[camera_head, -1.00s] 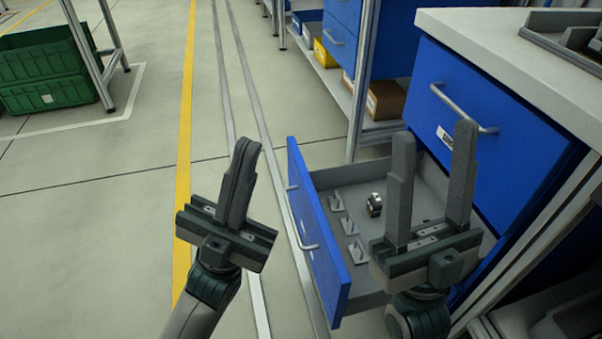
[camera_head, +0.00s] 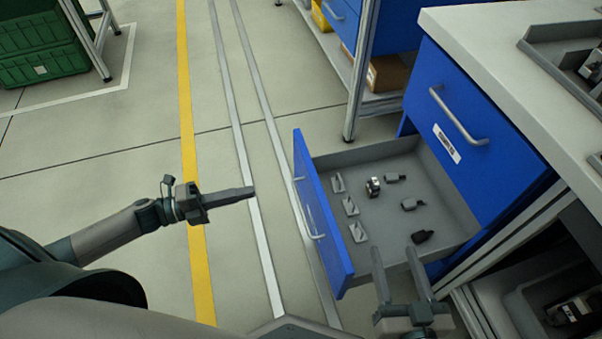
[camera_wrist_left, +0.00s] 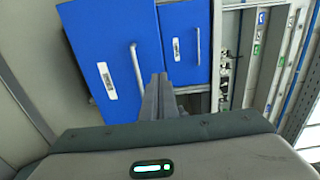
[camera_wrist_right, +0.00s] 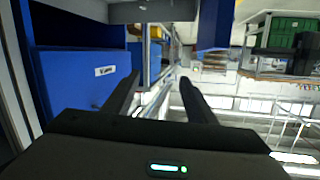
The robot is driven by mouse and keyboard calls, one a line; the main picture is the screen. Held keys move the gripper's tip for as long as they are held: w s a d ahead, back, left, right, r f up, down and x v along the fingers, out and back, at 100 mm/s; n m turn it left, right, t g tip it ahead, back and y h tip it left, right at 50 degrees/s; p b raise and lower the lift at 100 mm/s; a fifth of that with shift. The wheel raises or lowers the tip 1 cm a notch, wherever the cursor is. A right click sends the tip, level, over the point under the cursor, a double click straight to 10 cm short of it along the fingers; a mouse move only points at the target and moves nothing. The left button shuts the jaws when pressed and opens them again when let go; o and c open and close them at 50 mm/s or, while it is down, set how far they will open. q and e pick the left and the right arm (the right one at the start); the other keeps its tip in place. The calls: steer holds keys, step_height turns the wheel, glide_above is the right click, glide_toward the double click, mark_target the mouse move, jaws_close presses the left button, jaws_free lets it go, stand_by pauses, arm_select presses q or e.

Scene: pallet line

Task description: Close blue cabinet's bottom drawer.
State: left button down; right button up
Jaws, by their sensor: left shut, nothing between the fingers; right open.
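The blue cabinet (camera_head: 470,135) stands at the right in the head view, its top drawer shut. Its bottom drawer (camera_head: 322,222) is pulled well out, with a blue front and a grey inside holding several small metal parts. My left gripper (camera_head: 250,192) is shut and empty, left of the drawer front and apart from it, pointing right. In the left wrist view its fingers (camera_wrist_left: 158,82) point toward blue drawer fronts with handles. My right gripper (camera_head: 396,255) is open and empty at the near side of the open drawer. Its fingers also show in the right wrist view (camera_wrist_right: 157,85).
A grey worktop (camera_head: 500,50) with a tray (camera_head: 570,60) tops the cabinet. A shelf rack (camera_head: 350,100) with boxes stands behind. A green crate (camera_head: 40,55) is at the far left. The floor left of the drawer is clear around a yellow line (camera_head: 188,120).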

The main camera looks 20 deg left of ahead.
mark_target(310, 178)
arm_select(q)
steer(key=shift+d, duration=0.15)
steer(key=x, duration=1.3)
steer(key=shift+w+d, duration=0.3)
arm_select(e)
steer(key=shift+w+a+r+t, duration=0.1)
steer(key=shift+a+r+t, duration=0.1)
steer(key=shift+r+t, duration=0.5)
steer(key=shift+r, duration=0.15)
